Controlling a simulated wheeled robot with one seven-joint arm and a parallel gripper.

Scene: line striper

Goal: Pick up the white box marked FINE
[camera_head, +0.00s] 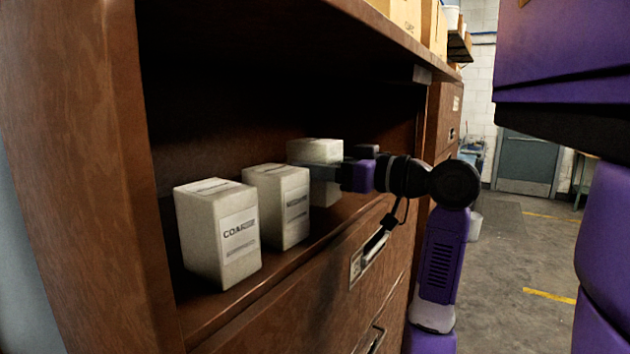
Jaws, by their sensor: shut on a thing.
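Three white boxes stand in a row on the wooden shelf. The nearest box (217,235) has a label whose readable part starts with "COA". The middle box (278,207) has a label too small and dark to read. The farthest box (317,153) is partly covered by my gripper (318,170), which reaches in from the right and is shut on it. The label of the farthest box is hidden, so I cannot tell if it says FINE. It looks upright, at about shelf level; I cannot tell whether it touches the shelf.
The shelf (245,294) is the open bay of a brown wooden cabinet with a side panel (95,150) at left and a top board above. Drawers with metal handles (372,250) lie below. Cardboard boxes (405,14) stand on top. Open floor (510,270) lies at right.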

